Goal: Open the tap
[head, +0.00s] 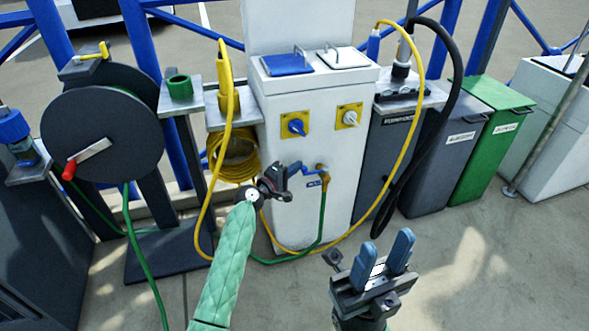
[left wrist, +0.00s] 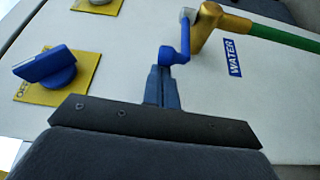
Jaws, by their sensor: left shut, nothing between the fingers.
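The tap is a brass fitting (head: 321,169) on the front of the white pedestal (head: 345,205), with a green hose below it. It also shows in the left wrist view (left wrist: 207,27), with a blue lever (left wrist: 184,40) and a WATER label beside it. My left gripper (head: 297,168) is at the tap. In the left wrist view its blue fingers (left wrist: 162,75) are shut and empty. Their tips are right by the lever's free end; I cannot tell if they touch. My right gripper (head: 383,258) is open and empty in front of the pedestal, low and to the right.
A yellow hose (head: 421,75) loops to the right. A hose reel (head: 101,135) stands at left. Grey and green bins (head: 502,125) stand at right. Floor at the lower right is clear.

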